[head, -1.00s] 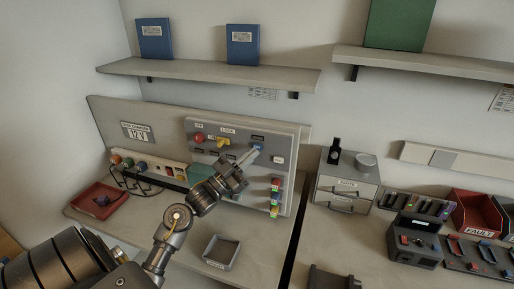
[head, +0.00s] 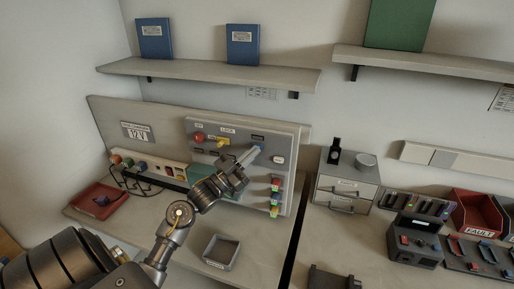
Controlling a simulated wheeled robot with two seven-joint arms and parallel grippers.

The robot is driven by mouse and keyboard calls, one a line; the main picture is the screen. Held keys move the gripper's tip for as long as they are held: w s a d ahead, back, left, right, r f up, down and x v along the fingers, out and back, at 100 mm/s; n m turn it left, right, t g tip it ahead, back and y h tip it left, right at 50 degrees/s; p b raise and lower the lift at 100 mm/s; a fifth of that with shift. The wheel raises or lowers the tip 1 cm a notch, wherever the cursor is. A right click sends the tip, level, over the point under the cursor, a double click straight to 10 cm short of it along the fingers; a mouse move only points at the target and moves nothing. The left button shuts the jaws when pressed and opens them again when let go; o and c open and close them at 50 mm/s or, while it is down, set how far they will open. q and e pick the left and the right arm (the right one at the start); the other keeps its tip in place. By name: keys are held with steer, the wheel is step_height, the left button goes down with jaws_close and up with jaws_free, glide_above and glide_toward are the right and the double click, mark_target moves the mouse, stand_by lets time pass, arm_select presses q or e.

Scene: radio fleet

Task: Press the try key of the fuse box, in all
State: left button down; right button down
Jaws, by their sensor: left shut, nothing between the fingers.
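The fuse box (head: 290,150) is a grey upright panel at the back of the left bench. It carries a red round button (head: 198,136), a yellow lever (head: 219,142), a pale key (head: 278,159) and a column of coloured fuses (head: 275,196). My left gripper (head: 254,152) is shut and empty, with its tips at the panel face by a small blue key (head: 258,146). Whether the tips touch it I cannot tell. The gripper and wrist hide part of the panel's lower middle. My right gripper is not in view.
A grey tray (head: 206,250) and a red tray (head: 80,205) lie on the left bench. Plugs with black cables (head: 127,172) stand left of the panel. A drawer unit (head: 322,192) stands to its right, beyond a dark gap between benches. A shelf (head: 210,75) hangs above.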

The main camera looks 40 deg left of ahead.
arm_select(q)
steer(key=shift+w, duration=0.15)
stand_by(0.6)
steer(key=shift+s+d+p, duration=0.2)
steer(key=shift+s+p, duration=0.15)
steer(key=shift+s, duration=0.4)
steer(key=shift+s, duration=0.1)
steer(key=s, duration=0.1)
steer(key=s+d+p, duration=0.1)
steer(key=s, duration=0.1)
steer(key=s+p, duration=0.1)
steer(key=shift+s+d, duration=0.25)
steer(key=shift+d, duration=0.1)
stand_by(0.5)
